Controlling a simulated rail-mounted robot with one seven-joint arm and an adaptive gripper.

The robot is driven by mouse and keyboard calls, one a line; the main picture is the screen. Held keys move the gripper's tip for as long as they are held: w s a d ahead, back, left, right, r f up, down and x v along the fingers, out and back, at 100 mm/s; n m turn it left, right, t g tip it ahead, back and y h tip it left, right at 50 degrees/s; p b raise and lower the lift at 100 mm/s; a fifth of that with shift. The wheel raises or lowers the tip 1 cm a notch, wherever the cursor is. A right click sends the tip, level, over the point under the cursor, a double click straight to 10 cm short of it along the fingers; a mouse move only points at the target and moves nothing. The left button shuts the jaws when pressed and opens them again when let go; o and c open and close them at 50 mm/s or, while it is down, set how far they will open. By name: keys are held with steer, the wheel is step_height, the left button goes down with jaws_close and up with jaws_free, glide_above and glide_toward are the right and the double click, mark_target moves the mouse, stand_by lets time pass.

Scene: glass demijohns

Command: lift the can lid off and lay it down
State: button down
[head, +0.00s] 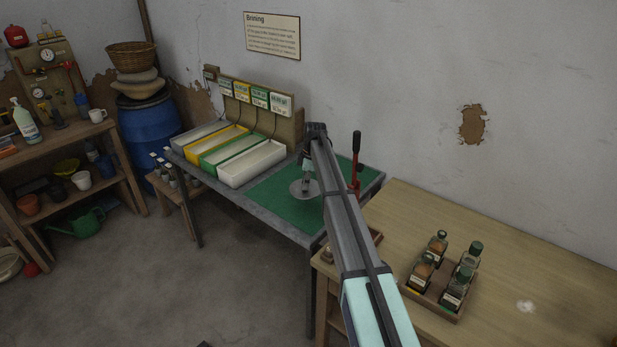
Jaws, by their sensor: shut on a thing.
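The can lid (297,191) is a grey round disc over the green mat (275,211) on the grey table. My gripper (306,183) is above the lid and shut on it, near its middle. The lid looks about level. I cannot tell whether it touches the mat or hangs a little above it. I cannot make out a can; my arm covers part of the mat to the right of the lid.
Several trays, including a white one (252,164), stand left of the mat. A red tool with a black upright handle (356,146) stands at the right. A wooden table (500,245) with several jars in a holder is nearer. Bare mat shows around the lid.

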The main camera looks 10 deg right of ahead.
steer(key=shift+w+a+f+n, duration=0.15)
steer(key=shift+w+f+n, duration=0.3)
steer(key=shift+f, duration=0.45)
steer(key=shift+f+b, duration=0.95)
steer(key=shift+f, duration=2.3)
steer(key=shift+f+b, duration=0.65)
steer(key=shift+f, duration=0.4)
steer(key=c, duration=0.8)
jaws_free()
steer(key=shift+c, duration=0.2)
steer(key=shift+r, duration=0.2)
